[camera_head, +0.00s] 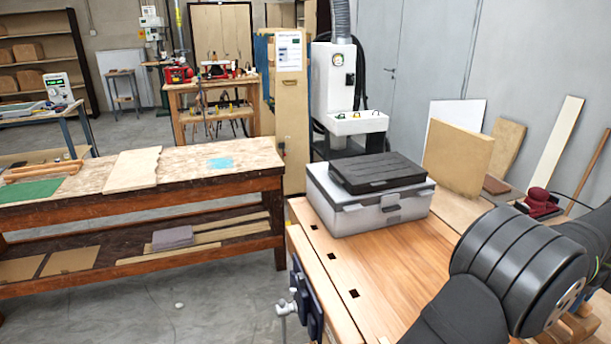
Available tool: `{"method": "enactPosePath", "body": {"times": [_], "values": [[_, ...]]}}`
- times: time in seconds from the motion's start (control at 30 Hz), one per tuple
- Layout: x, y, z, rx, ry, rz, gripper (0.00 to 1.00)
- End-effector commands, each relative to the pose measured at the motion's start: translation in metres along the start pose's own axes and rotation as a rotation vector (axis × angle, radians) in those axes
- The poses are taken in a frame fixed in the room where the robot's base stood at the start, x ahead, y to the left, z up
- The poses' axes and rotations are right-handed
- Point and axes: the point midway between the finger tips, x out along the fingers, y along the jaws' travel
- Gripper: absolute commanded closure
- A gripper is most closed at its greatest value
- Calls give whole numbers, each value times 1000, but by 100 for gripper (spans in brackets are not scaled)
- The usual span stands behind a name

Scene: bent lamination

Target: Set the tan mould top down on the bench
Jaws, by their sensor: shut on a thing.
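I cannot make out a tan mould top for certain. A thick tan slab (458,157) stands tilted upright behind the case at the bench's right rear, and I cannot tell whether it is the mould top. The wooden bench (385,265) has a light brown top with several square dark holes along its left side. My dark arm link fills the lower right and hides part of the bench. My gripper is outside the picture, and so is anything in it.
A grey case (362,212) with a black lid (377,171) stands at the bench's far end. A dark red sander (538,203) lies at the right rear. Boards lean on the wall there. The bench top in front of the case is bare. A vise (306,298) projects from the left edge.

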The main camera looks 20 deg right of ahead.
Motion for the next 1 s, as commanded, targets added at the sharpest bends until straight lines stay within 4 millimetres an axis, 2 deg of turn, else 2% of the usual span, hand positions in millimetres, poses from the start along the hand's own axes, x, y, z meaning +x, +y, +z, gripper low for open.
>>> {"method": "enactPosePath", "body": {"times": [0.23,0.37,0.47,0.8,1.0], "values": [[-1,2,1,0,0,-1,100],[-6,14,5,-1,0,-2,100],[-13,34,10,-1,1,-2,100],[-27,125,25,-1,3,-1,100],[-28,156,28,0,4,0,100]]}}
